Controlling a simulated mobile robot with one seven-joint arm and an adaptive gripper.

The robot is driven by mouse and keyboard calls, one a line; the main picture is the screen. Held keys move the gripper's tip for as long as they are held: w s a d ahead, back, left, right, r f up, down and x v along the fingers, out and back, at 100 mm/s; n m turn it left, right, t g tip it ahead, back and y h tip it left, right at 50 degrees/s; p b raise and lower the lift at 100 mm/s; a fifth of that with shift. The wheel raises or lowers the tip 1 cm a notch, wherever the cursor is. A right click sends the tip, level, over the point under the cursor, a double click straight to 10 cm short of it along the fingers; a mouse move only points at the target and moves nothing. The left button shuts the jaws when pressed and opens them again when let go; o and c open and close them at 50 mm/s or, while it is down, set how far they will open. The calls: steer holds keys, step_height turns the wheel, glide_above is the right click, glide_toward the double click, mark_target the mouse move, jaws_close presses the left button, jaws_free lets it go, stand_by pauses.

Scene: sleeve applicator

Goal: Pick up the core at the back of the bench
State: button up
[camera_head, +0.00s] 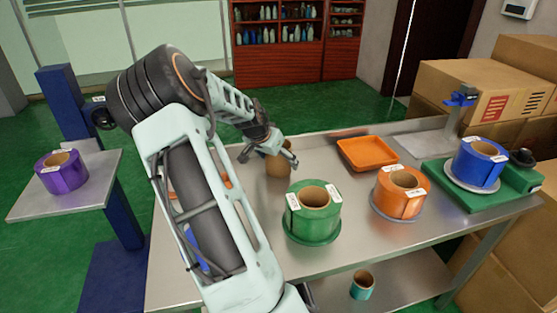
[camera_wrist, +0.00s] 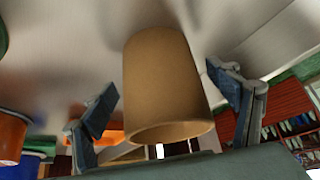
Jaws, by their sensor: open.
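A bare brown cardboard core (camera_head: 278,163) stands near the back of the steel bench (camera_head: 345,225), partly hidden by my gripper in the head view. In the wrist view the core (camera_wrist: 165,85) fills the middle, between the two fingers. My gripper (camera_head: 278,147) is open at the core, one finger on each side. In the wrist view the left finger (camera_wrist: 95,115) and the right finger (camera_wrist: 235,90) both show a gap to the core. The wrist picture looks turned over, with the bench surface at the top.
On the bench stand a green roll (camera_head: 313,213), an orange roll (camera_head: 399,193), an orange tray (camera_head: 367,153) and a blue roll (camera_head: 480,164) on a green device. A purple roll (camera_head: 61,173) sits on a side stand. A teal roll (camera_head: 362,285) is on the lower shelf.

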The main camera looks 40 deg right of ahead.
steer(key=shift+w+d+f, duration=0.15)
steer(key=shift+d+f, duration=0.1)
steer(key=shift+f, duration=0.25)
steer(key=c, duration=1.2)
steer(key=shift+c, duration=0.5)
steer(key=shift+r, duration=0.2)
